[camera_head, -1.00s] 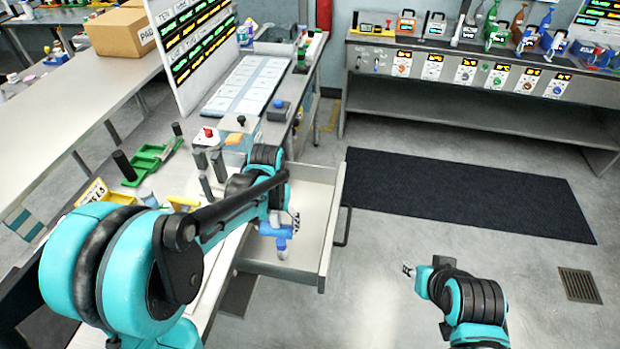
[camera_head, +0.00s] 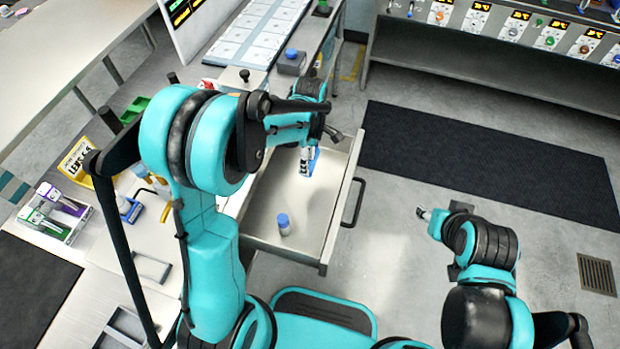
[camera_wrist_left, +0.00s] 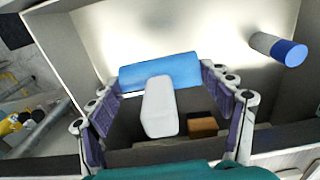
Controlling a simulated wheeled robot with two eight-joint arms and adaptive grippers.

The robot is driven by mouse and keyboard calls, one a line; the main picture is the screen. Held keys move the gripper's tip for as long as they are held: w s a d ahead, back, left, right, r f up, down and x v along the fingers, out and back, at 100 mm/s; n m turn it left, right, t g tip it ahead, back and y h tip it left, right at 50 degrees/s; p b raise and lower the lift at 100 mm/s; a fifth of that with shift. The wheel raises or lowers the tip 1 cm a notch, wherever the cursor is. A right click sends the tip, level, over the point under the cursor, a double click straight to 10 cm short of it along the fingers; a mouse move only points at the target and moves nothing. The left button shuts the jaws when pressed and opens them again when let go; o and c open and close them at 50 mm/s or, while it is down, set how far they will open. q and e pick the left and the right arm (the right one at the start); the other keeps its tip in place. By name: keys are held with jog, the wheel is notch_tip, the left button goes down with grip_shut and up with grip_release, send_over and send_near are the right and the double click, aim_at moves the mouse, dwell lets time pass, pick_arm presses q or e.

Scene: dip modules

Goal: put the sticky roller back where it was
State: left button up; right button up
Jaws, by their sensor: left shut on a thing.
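The sticky roller has a blue roll (camera_wrist_left: 160,72) and a pale handle (camera_wrist_left: 160,107); the left wrist view shows it between the fingers of my left gripper (camera_head: 306,162). The gripper is shut on it. In the head view only a bit of the roller's blue (camera_head: 314,158) shows beside the fingers. Gripper and roller are over the far part of the open drawer (camera_head: 262,213); I cannot tell whether the roller touches the drawer floor. My right gripper (camera_head: 424,213) is off to the right over the floor, away from the drawer; its fingers are too small to read.
The drawer handle (camera_head: 353,203) sticks out right. Left on the worktop are a yellow bin (camera_head: 76,160) and a pen tray (camera_head: 54,217).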

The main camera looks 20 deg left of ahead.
pick_arm(q)
notch_tip(320, 180, down, 9)
jog(key=b, duration=0.3)
jog(key=shift+r, duration=0.1)
jog(key=o, duration=0.9)
jog(key=shift+f, duration=0.2)
jog(key=o, duration=0.4)
jog(key=shift+r, duration=0.1)
